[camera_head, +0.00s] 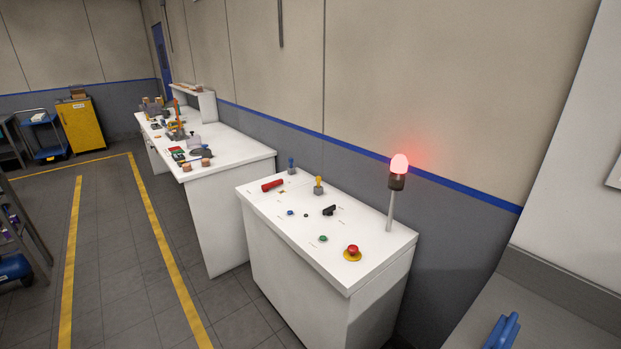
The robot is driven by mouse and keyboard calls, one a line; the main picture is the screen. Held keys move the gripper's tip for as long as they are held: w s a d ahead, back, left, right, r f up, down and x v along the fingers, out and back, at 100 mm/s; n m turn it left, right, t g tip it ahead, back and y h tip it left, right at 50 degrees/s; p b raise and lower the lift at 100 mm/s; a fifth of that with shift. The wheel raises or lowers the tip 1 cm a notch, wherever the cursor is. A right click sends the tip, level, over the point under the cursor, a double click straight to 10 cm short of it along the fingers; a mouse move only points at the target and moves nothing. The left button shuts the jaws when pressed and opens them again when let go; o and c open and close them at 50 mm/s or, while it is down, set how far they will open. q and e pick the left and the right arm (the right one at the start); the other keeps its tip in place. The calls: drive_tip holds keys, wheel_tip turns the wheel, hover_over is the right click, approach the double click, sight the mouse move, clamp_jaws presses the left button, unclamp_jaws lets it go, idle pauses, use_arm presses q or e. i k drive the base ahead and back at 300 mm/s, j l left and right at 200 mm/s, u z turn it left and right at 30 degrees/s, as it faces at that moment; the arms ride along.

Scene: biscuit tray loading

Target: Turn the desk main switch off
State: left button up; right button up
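A white control desk (262,208) stands against the wall at centre right. On its top are a black rotary handle (329,210), a red handle (272,185), a blue-topped lever (291,165) and a yellow-topped lever (318,184). A blue button (290,212), a green button (323,238) and a red mushroom button (352,250) on a yellow base also sit there. The labels are too small to read, so I cannot tell for certain which control is the main switch. A red lamp (399,164) on a post glows at the desk's right end. Neither gripper is in view.
A white workbench (235,158) with several small items stands beyond the desk. A grey surface (545,318) with a blue object (502,332) is at lower right. A yellow cabinet (82,125) and blue cart (43,137) stand far left. The floor left of the desk is clear.

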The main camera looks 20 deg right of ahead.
sight(265, 188)
drive_tip(key=i+j+z, duration=0.15)
drive_tip(key=i+j, duration=0.25)
drive_tip(key=i+j+z, duration=0.15)
drive_tip(key=i+j, duration=0.35)
drive_tip(key=i+j+z, duration=0.2)
drive_tip(key=i+j, duration=0.3)
drive_tip(key=i+j+z, duration=0.15)
drive_tip(key=i+j, duration=0.25)
drive_tip(key=j, duration=0.2)
